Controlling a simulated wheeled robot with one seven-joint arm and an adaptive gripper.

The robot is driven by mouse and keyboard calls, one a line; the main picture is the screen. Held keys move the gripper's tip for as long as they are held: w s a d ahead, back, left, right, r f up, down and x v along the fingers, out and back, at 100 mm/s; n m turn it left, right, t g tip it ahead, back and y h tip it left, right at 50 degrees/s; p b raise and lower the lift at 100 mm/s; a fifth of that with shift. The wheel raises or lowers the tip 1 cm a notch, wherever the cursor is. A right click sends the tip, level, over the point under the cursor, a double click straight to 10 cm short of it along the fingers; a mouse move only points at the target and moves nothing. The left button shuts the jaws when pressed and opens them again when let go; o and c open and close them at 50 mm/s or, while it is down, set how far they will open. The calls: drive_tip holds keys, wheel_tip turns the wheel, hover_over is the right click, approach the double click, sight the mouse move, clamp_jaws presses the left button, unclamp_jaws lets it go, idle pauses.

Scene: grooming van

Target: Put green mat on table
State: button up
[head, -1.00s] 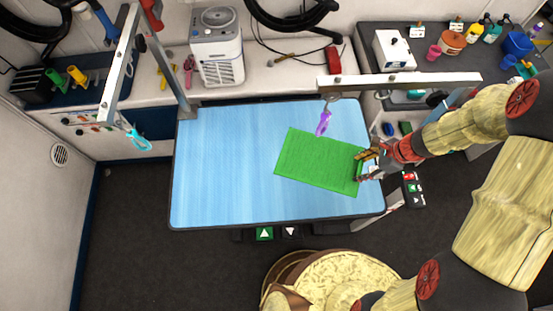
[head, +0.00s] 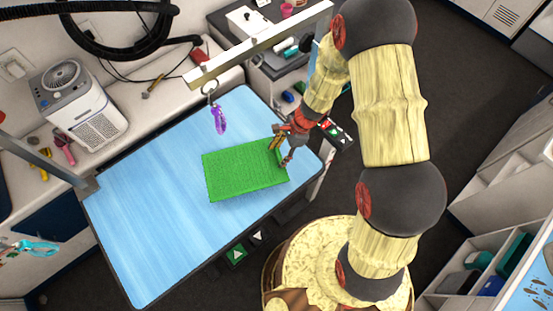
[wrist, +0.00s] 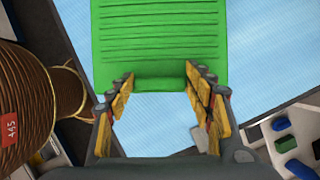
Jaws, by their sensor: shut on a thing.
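The green mat (head: 240,172) is a flat rectangle over the right part of the blue table (head: 150,210) in the head view. My gripper (head: 281,152) is at the mat's right end and is shut on that edge. In the wrist view the ribbed mat (wrist: 160,45) extends away from my gripper (wrist: 160,84), its near edge between the two fingertips. The mat lies within the table's outline; whether it touches the tabletop or is held slightly above it, I cannot tell.
A metal grooming bar (head: 260,45) crosses above the table's far side, with a purple tool (head: 219,120) hanging from it near the mat. A white machine (head: 82,105) stands on the back counter. The table's left half is clear.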

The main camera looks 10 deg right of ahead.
drive_tip(key=shift+f+b, duration=0.4)
drive_tip(key=shift+f, duration=1.9)
drive_tip(key=o, duration=1.3)
drive_tip(key=shift+r, duration=0.15)
drive_tip(key=s+d+r+n+t+h+p, duration=0.1)
drive_tip(key=d+r+n, duration=0.15)
drive_tip(key=r, duration=0.85)
drive_tip(key=s+d+r+n+t, duration=0.1)
drive_tip(key=d+r+n, duration=0.15)
drive_tip(key=r, duration=0.85)
drive_tip(key=s+d+r+n+t+h+p, duration=0.1)
drive_tip(key=r+n, duration=0.2)
drive_tip(key=r, duration=0.8)
drive_tip(key=s+d+r+n+t+h, duration=0.1)
drive_tip(key=s+r+n, duration=0.1)
drive_tip(key=s+r, duration=0.2)
drive_tip(key=s+d+r+n+t, duration=0.1)
drive_tip(key=s+d+r+n, duration=0.1)
drive_tip(key=s+r, duration=0.3)
drive_tip(key=s+d+r+n+t+h, duration=0.1)
drive_tip(key=s+d+r+n, duration=0.1)
drive_tip(key=s+r+n, duration=0.2)
drive_tip(key=shift+s+d+r+h, duration=0.2)
drive_tip(key=shift+s+r+h, duration=0.1)
drive_tip(key=shift+r, duration=0.2)
